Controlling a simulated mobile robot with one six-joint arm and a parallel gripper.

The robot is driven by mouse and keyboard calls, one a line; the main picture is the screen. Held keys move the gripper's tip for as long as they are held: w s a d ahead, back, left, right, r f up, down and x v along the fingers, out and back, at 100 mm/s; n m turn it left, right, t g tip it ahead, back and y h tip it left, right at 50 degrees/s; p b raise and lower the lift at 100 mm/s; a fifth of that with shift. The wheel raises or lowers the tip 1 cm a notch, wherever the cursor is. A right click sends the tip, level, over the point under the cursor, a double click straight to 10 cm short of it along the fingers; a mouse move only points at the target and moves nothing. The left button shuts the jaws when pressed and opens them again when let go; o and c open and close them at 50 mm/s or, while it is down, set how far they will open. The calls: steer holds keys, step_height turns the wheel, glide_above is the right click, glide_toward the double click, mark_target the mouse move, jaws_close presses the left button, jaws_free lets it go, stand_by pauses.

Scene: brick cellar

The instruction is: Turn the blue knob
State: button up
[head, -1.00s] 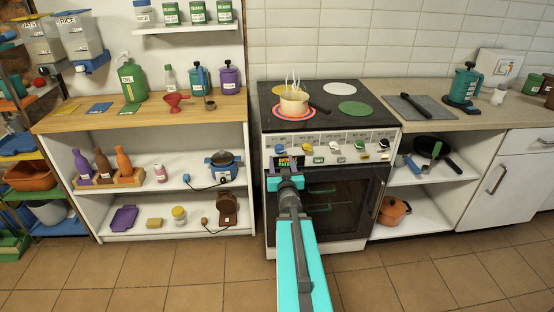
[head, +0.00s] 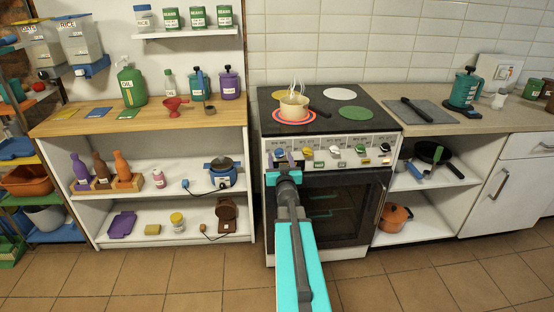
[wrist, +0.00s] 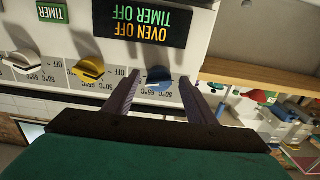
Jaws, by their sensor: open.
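The blue knob (head: 281,153) is at the left end of the row on the white stove's front panel. In the wrist view, turned upside down, the blue knob (wrist: 157,78) shows between the two purple fingers of my gripper (wrist: 160,75). The fingers are open, one on each side of the knob, and I see a gap on both sides. How deep they reach around it I cannot tell. In the head view my gripper (head: 283,168) is in front of the panel's left end and partly covers it.
A yellow knob (wrist: 90,68) and a white knob (wrist: 22,62) sit beside it. A dark OVEN OFF display (wrist: 140,20) is close by. A steaming pot (head: 294,106) stands on the front left burner. Open shelves (head: 150,165) flank the stove.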

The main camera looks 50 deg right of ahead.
steer(key=shift+w+d, duration=0.35)
steer(key=shift+w, duration=0.1)
steer(key=shift+c, duration=0.5)
